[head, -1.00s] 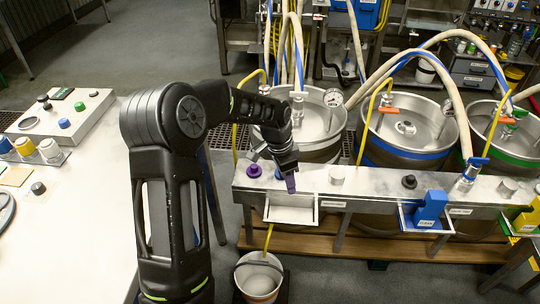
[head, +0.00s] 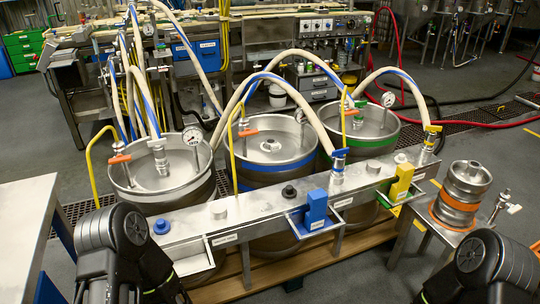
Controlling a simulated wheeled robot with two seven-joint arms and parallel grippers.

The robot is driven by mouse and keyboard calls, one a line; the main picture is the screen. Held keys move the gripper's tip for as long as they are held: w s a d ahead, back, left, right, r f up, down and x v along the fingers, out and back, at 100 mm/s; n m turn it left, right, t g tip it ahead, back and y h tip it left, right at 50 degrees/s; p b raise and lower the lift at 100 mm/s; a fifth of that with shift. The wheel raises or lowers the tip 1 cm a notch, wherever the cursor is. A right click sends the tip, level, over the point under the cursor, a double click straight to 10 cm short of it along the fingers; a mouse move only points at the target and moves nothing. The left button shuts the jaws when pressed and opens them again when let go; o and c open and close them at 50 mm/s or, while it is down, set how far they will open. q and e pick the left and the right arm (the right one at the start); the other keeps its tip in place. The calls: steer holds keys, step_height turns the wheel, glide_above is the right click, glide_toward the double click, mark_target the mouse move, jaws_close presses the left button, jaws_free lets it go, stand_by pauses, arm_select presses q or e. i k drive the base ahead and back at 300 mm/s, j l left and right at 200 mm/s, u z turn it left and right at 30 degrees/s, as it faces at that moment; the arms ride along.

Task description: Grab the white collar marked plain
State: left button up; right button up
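I see no white collar marked plain in the head view. My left arm shows at the bottom left and my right arm at the bottom right. Both grippers are outside the picture or hidden behind the arms. A blue block (head: 316,208) stands in a tray on the front of the long metal bench (head: 262,212). A yellow block (head: 402,181) stands in another tray farther right. The leftmost tray (head: 194,264) looks empty where it shows.
Steel kegs (head: 163,187) with hoses stand behind the bench. A small keg with an orange band (head: 462,193) stands on a stand at the right. A pale table (head: 22,235) is at the left; its visible top is bare. Floor shows at front right.

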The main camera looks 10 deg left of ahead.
mark_target(275, 147)
steer(key=i+l+z, duration=0.2)
steer(key=i+l, duration=0.35)
steer(key=l, duration=0.2)
steer(key=i+l+z, duration=0.2)
steer(key=i+l, duration=0.45)
